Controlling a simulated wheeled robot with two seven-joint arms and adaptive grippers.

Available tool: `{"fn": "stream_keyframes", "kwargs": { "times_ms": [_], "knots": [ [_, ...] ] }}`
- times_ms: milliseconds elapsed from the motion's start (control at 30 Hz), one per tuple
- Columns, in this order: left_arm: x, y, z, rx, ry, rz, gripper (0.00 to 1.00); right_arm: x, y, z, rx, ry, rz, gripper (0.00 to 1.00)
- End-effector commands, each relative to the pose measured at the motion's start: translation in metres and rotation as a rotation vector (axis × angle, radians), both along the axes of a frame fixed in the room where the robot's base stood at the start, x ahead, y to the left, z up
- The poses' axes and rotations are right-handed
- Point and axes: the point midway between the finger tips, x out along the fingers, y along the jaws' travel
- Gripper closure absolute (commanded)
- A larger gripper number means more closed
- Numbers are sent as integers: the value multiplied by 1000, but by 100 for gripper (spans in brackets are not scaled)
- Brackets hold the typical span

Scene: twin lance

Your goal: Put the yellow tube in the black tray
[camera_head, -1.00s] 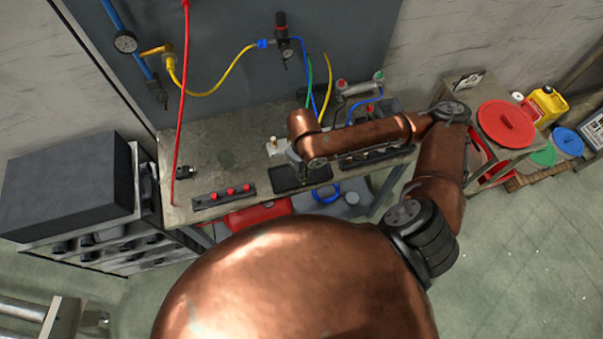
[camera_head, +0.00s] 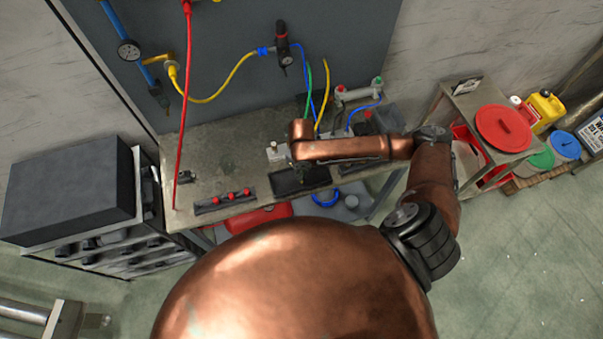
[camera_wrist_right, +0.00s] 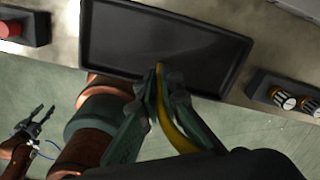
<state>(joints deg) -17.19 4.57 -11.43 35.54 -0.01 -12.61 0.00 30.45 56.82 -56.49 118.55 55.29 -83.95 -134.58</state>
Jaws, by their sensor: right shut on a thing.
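The yellow tube (camera_wrist_right: 161,108) is pinched between the fingers of my right gripper (camera_wrist_right: 158,78) in the right wrist view. Its tip shows at the fingertips and the rest curves down behind a finger. The black tray (camera_wrist_right: 88,35) is empty and lies on the bench. The fingertips overlap its near edge in that view; I cannot tell their height above it. In the head view the tray (camera_head: 284,189) lies below my right wrist, and the fingers are mostly hidden. My left gripper (camera_wrist_right: 42,113) shows at the lower left of the wrist view, open and empty, away from the tray.
A dark rack with red knobs (camera_head: 225,202) stands left of the tray. The bench's front edge runs close to the tray.

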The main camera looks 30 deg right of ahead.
Motion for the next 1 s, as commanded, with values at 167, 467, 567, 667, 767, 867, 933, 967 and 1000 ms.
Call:
{"fn": "stream_keyframes", "kwargs": {
  "times_ms": [167, 467, 567, 667, 767, 867, 933, 967, 1000],
  "knots": [
    [0, 0, -1, 0, 0, 0, 60, 0, 0, -2, 0, 1, 0, 100],
    [0, 0, -1, 0, 0, 0, 60, 0, 0, -2, 0, 1, 0, 77],
    [0, 0, -1, 0, 1, 0, 60, 0, 0, -2, 0, 1, 0, 77],
    [0, 0, -1, 0, 1, 0, 60, 0, 0, -2, -1, 1, 0, 77],
    [0, 0, 0, 0, 1, 0, 60, 0, 0, 0, -1, 0, 0, 77],
    [0, 0, -2, 0, 1, -1, 60, 1, -1, 9, -2, -4, 0, 77],
    [0, 0, -3, 0, 1, -1, 60, 1, -1, 20, -2, -4, 1, 77],
    [0, 0, -4, 0, 1, -1, 60, 1, -1, 25, -2, -5, 1, 77],
    [-1, 0, -5, 0, 1, -1, 60, 2, -1, 34, -2, -5, 1, 77]
  ]
}}
